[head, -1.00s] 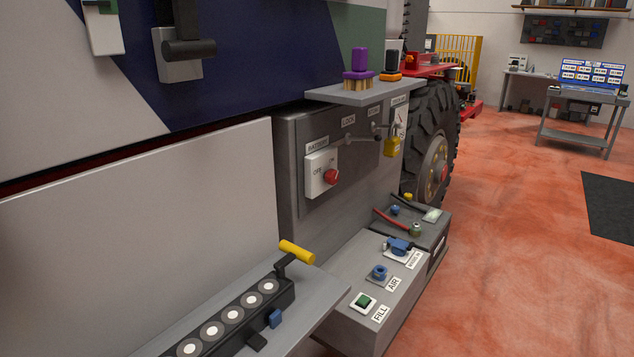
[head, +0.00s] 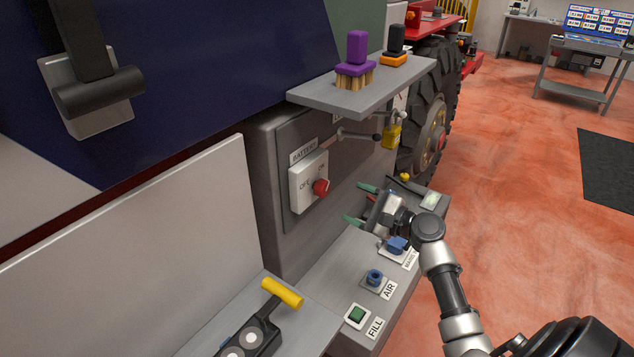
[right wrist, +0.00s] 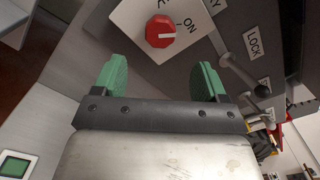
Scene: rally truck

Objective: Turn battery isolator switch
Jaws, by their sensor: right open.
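The battery isolator switch is a red round knob (head: 321,187) on a white plate (head: 305,183) under a BATTERY label, on the grey panel's front. In the right wrist view the red knob (right wrist: 161,31) has a white mark that points toward the word ON. My right gripper (head: 362,203) has green fingers spread apart and empty. It is to the right of and below the knob, above the lower grey box, apart from the switch. In the right wrist view the gripper (right wrist: 159,80) faces the panel, with the knob beyond the gap between its fingers. My left gripper is not in view.
A shelf (head: 400,77) with a purple brush (head: 356,62) juts out above the panel. A lever and a yellow padlock (head: 391,135) are to the switch's right. A lower box (head: 335,270) carries AIR and FILL fittings. A yellow handle (head: 282,292) stands at front left.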

